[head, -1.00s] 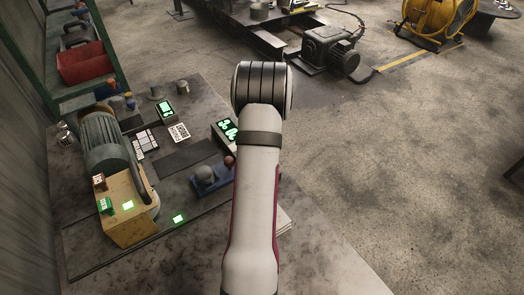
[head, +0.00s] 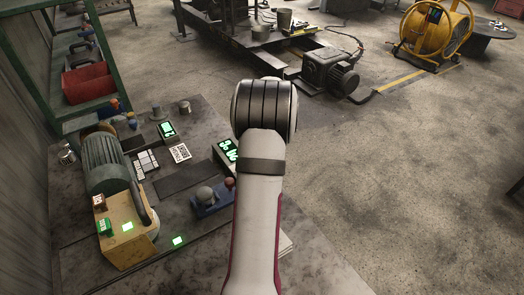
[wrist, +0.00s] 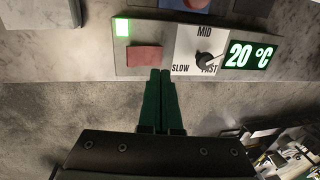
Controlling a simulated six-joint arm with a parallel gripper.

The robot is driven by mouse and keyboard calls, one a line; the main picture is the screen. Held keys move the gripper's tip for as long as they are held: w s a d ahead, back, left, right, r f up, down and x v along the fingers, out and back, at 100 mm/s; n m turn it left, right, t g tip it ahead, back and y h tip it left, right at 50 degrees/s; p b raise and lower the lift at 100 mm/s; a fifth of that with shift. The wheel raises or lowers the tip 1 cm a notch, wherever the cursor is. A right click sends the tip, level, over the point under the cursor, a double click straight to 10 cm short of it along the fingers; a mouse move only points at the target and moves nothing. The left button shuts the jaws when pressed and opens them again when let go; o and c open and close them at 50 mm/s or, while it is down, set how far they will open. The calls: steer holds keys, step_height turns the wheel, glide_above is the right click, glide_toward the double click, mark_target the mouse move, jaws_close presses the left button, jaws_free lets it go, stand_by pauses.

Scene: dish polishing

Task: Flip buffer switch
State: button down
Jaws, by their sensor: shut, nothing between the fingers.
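The buffer (head: 104,165) stands on the bench at the left of the head view. It has a grey-green motor body and a yellow base (head: 125,245). A red block (head: 99,201) and a green block (head: 104,226) sit on the base, with a lit green square beside them; I cannot tell which is the switch. In the wrist view my gripper (wrist: 160,72) is shut and empty. Its dark green fingertips are just below a grey panel with a red pad (wrist: 145,57), a SLOW/MID/FAST dial (wrist: 204,60) and a lit green square (wrist: 122,27). My arm hides the gripper in the head view.
A blue holder (head: 212,203) with small balls and a green-lit display (head: 226,154) are near my arm on the bench. A keypad (head: 146,161) lies by the buffer. Open floor lies right.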

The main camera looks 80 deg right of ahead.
step_height(320, 180, up, 11)
steer(key=w+d, duration=0.1)
steer(key=shift+w+d, duration=0.2)
